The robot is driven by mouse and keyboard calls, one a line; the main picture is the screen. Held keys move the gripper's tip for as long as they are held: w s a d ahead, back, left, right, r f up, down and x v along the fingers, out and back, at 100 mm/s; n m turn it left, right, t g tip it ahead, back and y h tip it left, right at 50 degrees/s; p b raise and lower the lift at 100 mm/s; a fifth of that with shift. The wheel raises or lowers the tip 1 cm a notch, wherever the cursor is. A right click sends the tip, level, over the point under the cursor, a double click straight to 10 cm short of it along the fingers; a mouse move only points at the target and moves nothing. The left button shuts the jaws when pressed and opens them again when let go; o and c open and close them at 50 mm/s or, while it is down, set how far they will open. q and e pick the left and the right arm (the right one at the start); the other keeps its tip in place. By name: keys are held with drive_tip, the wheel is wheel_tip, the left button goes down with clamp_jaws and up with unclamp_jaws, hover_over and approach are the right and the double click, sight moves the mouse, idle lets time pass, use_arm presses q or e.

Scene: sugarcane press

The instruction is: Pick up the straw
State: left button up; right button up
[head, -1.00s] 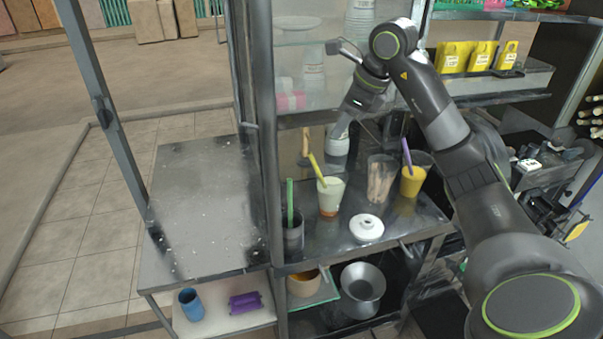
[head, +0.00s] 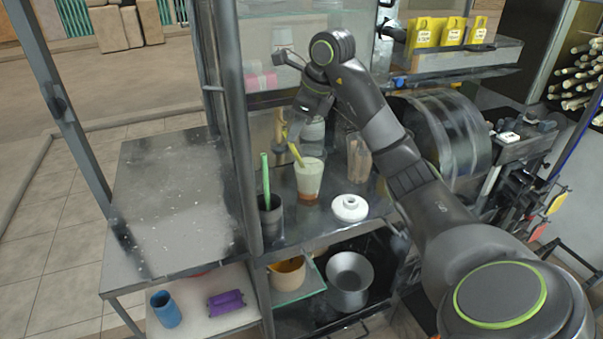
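A yellow straw (head: 296,155) leans to the left out of a clear cup (head: 309,180) of pale drink with an orange bottom, on the metal counter. A green straw (head: 265,178) stands in a dark cup (head: 270,218) to its left. My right gripper (head: 293,128) points down just above the yellow straw's upper end and partly covers it. Its fingers are small and dark here, so I cannot tell whether they are open or touch the straw. My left gripper is out of view.
A white round lid (head: 349,208) lies right of the cup. A clear container (head: 358,158) with brown contents stands behind it, close to my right arm. A metal post (head: 238,130) rises left of the green straw. The grey side table (head: 175,200) is clear.

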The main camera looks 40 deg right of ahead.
drive_tip(key=shift+w+a+f, duration=0.1)
drive_tip(key=shift+w+f, duration=0.15)
drive_tip(key=shift+f, duration=0.45)
drive_tip(key=p+x, duration=0.1)
drive_tip(key=x, duration=0.2)
drive_tip(key=shift+s+f+p, duration=0.1)
drive_tip(key=shift+f+p, duration=0.15)
drive_tip(key=shift+p, duration=0.05)
drive_tip(key=shift+w+f, duration=0.25)
drive_tip(key=shift+f, duration=0.25)
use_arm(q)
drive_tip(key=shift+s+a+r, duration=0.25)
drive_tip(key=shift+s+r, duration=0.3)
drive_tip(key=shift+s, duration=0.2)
use_arm(e)
clamp_jaws()
